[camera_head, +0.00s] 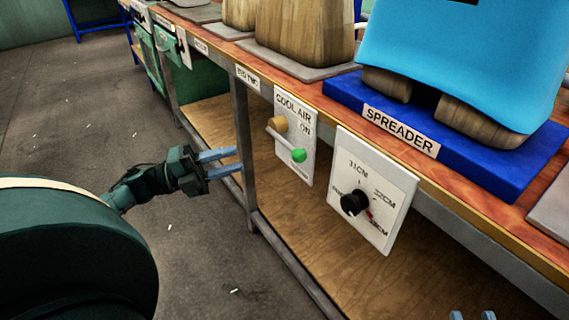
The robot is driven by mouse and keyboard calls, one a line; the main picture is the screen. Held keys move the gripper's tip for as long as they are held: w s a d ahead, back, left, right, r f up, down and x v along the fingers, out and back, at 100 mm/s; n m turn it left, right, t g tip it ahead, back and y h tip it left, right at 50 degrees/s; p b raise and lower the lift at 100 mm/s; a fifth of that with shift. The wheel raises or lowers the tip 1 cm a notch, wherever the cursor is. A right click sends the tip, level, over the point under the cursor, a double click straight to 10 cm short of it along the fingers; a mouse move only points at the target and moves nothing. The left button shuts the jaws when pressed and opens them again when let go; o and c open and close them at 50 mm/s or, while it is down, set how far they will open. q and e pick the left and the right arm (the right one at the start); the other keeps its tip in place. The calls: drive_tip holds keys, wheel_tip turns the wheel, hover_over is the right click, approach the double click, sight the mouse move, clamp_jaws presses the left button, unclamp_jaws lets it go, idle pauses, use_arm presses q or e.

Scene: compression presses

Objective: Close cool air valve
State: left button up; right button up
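The cool air valve is on a white panel (307,120) labelled "COOL AIR" and "ON", fixed to the front of the workbench. It has a tan round knob (279,124) and a pale lever (282,142) slanting down to the right, ending in a green ball (298,155). Small print at the panel's bottom is unreadable. My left gripper (238,159) is to the left of the panel, by the bench's metal leg. Its two blue fingers are apart with nothing between them. Of my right gripper (472,316), only two blue fingertips show at the bottom right edge, spaced apart.
A second white panel (395,192) with a black dial (354,203) and cm marks is right of the valve. The bench's metal leg (245,140) stands between my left gripper and the valve. A blue "SPREADER" base (500,165) sits on the bench. The floor at left is open.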

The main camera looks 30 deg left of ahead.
sight(287, 145)
use_arm(q)
drive_tip(key=b+x, duration=0.2)
drive_tip(key=x, duration=1.1)
drive_tip(key=shift+b, duration=0.4)
drive_tip(key=shift+c, duration=0.5)
clamp_jaws()
